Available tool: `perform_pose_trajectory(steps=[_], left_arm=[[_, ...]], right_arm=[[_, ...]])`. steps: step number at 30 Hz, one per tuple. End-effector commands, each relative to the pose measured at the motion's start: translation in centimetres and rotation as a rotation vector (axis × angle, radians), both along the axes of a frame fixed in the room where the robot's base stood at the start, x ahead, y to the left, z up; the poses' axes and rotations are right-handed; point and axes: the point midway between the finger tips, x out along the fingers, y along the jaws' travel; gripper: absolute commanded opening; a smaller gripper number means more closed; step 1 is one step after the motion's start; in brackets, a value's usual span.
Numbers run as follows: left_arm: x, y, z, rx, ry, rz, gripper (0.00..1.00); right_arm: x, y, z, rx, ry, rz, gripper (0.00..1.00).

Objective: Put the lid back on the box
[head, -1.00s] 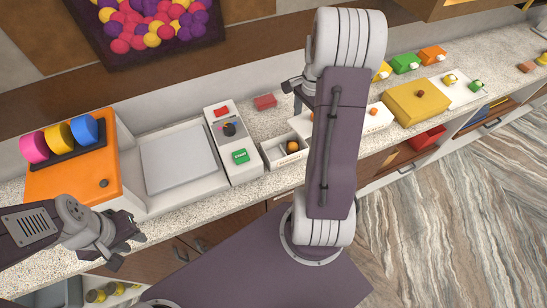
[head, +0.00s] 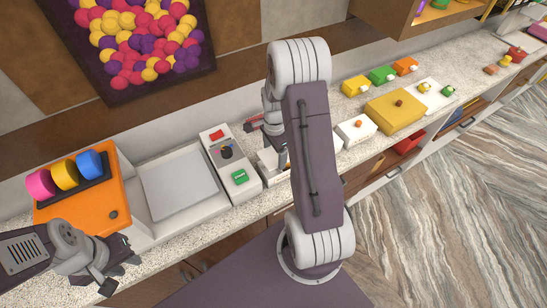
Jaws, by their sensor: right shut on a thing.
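A white box (head: 268,170) stands on the counter, partly behind my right arm, and its inside is mostly hidden. A small white piece with an orange knob (head: 357,130) lies to its right; I cannot tell whether it is a loose lid or a lidded box. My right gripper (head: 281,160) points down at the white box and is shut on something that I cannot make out. My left gripper (head: 122,276) is open and empty, in front of the orange unit at the counter's front left.
An orange unit (head: 113,190) with coloured discs, a scale with a grey plate (head: 178,187) and a device with a green button (head: 240,176) stand left of the box. A yellow box (head: 392,113) and several small coloured boxes stand at right. A red block (head: 254,121) lies behind.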

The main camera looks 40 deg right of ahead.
Motion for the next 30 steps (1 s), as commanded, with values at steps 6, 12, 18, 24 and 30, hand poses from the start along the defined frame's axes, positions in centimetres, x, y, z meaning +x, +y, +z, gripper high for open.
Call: perform_pose_trajectory(steps=[6, 12, 18, 24, 30], left_arm=[[0.0, 0.0, 0.4, 0.0, 0.0, 0.0, 0.3], [0.0, 0.0, 1.3, 0.0, 0.0, 0.0, 0.3], [0.0, 0.0, 1.2, 0.0, 0.0, 0.0, 0.3], [0.0, 0.0, 0.8, 0.0, 0.0, 0.0, 0.3], [0.0, 0.0, 0.3, 0.0, 0.0, 0.0, 0.3]], right_arm=[[0.2, 0.4, -0.9, 0.001, 0.003, 0.0, 0.41], [0.2, 0.4, -4.0, 0.001, 0.002, 0.0, 0.41], [0.3, 0.3, -4.3, 0.0, -0.001, 0.0, 0.41], [0.2, 0.3, -4.9, 0.0, -0.001, 0.0, 0.41], [0.2, 0.3, -5.5, 0.0, 0.001, 0.0, 0.41]])
